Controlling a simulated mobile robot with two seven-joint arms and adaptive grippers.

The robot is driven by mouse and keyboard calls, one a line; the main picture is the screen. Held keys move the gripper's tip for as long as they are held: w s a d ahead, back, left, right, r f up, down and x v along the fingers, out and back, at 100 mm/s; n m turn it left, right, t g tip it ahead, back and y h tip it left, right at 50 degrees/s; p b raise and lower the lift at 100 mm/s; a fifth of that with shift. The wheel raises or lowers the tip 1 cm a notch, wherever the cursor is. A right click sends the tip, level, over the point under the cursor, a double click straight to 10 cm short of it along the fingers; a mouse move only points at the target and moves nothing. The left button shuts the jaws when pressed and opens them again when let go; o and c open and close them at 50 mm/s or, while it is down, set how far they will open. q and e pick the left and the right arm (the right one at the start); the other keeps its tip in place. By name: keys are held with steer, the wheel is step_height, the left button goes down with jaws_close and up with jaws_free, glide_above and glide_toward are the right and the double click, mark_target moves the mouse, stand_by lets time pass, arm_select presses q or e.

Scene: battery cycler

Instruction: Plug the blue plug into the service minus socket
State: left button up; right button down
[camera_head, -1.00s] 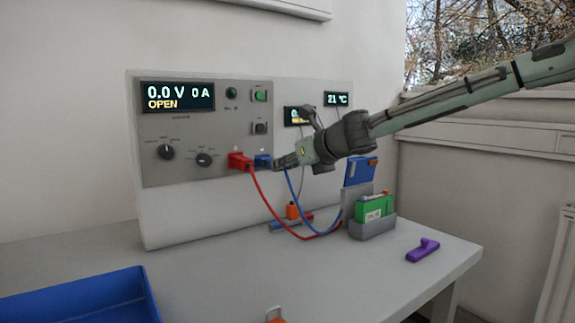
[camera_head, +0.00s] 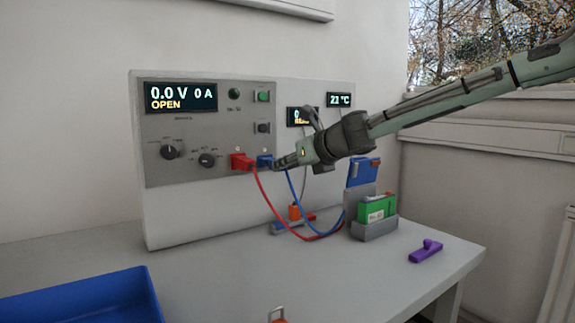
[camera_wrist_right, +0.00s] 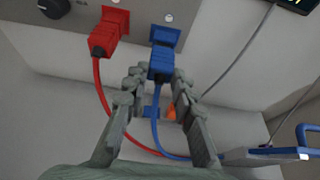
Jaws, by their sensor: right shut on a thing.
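The blue plug (camera_wrist_right: 159,68) is between the fingertips of my right gripper (camera_wrist_right: 160,78) in the right wrist view. It sits right at the blue socket (camera_wrist_right: 165,36) on the panel; whether it is fully seated I cannot tell. In the head view my right gripper (camera_head: 277,163) reaches the panel from the right, at the blue socket (camera_head: 264,160), and its fingers hide most of the plug. A blue cable (camera_head: 297,200) hangs down from it. My left gripper is not in view.
A red plug (camera_head: 241,161) with a red cable sits just left of the blue socket. A green battery (camera_head: 377,208) stands in a grey holder (camera_head: 373,230). A purple part (camera_head: 426,251) lies on the table's right. A blue tray (camera_head: 85,297) is at front left.

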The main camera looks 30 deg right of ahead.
steer(key=shift+w, duration=0.8)
stand_by(0.6)
steer(key=c, duration=1.2)
jaws_free()
steer(key=shift+s, duration=0.2)
steer(key=v, duration=1.1)
steer(key=shift+s+r, duration=0.15)
steer(key=shift+s, duration=0.2)
